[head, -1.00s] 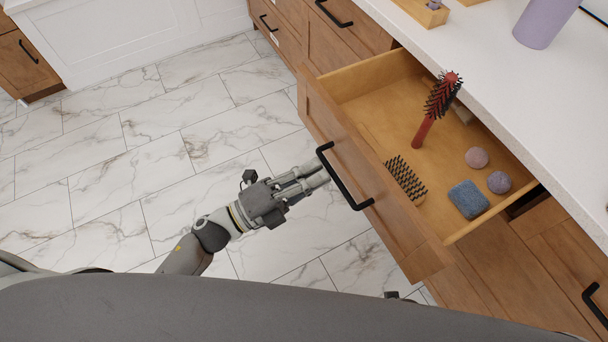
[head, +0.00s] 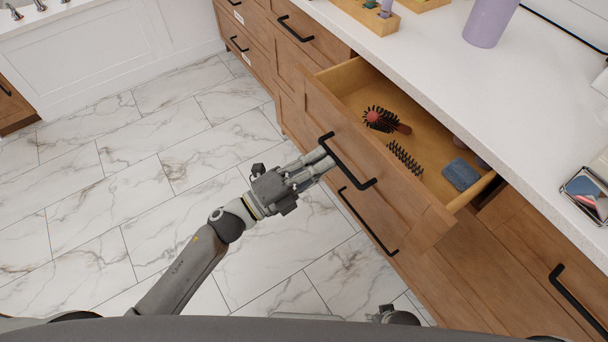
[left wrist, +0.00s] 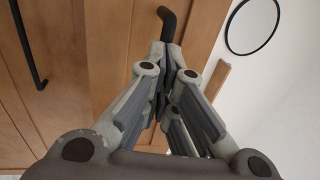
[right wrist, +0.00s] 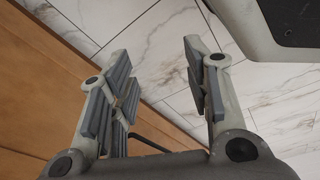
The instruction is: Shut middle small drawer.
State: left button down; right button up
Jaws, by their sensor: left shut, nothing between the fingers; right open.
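The middle small drawer (head: 385,165) is partly open, with a wooden front and a black bar handle (head: 347,165). Inside lie a red round hairbrush (head: 384,121), a dark bristled brush (head: 405,158), a blue sponge (head: 461,174) and a round item partly hidden by the counter. My left gripper (head: 326,160) is shut and empty, its fingertips at the drawer front beside the handle. In the left wrist view the closed fingertips (left wrist: 165,60) meet the wood close to the handle's end; contact is hard to judge. My right gripper (right wrist: 160,95) is open and empty, low beside a wooden front.
The white counter (head: 450,60) overhangs the drawer and carries a purple cup (head: 490,22), wooden organisers (head: 368,14) and a small tray (head: 588,190). Other drawers with black handles flank and sit below this one. The marble floor (head: 130,180) at left is clear.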

aim_at(344, 149)
pick_arm(q)
jog(key=x, duration=0.2)
jog(key=f+x, duration=0.1)
jog(key=x, duration=0.2)
jog(key=b+x, duration=0.1)
jog(key=x, duration=0.2)
jog(key=shift+w+d+f, duration=0.1)
jog(key=shift+w+f, duration=0.05)
jog(key=shift+f, duration=0.1)
jog(key=x, duration=0.2)
jog(key=f+b+x, duration=0.1)
jog(key=x, duration=0.2)
jog(key=b+x, duration=0.1)
jog(key=x, duration=0.2)
jog(key=shift+w+d+f, duration=0.15)
jog(key=shift+f, duration=0.2)
jog(key=shift+w+d, duration=0.1)
jog(key=shift+d, duration=0.1)
jog(key=shift+w+r, duration=0.1)
jog(key=shift+r, duration=0.1)
pick_arm(e)
jog(key=w+a+r, duration=0.1)
jog(key=w+r, duration=0.4)
jog(key=r, duration=0.5)
jog(key=shift+w+r+t, duration=0.25)
jog(key=shift+r+t, duration=0.05)
jog(key=shift+t, duration=0.1)
pick_arm(q)
jog(key=shift+r, duration=0.1)
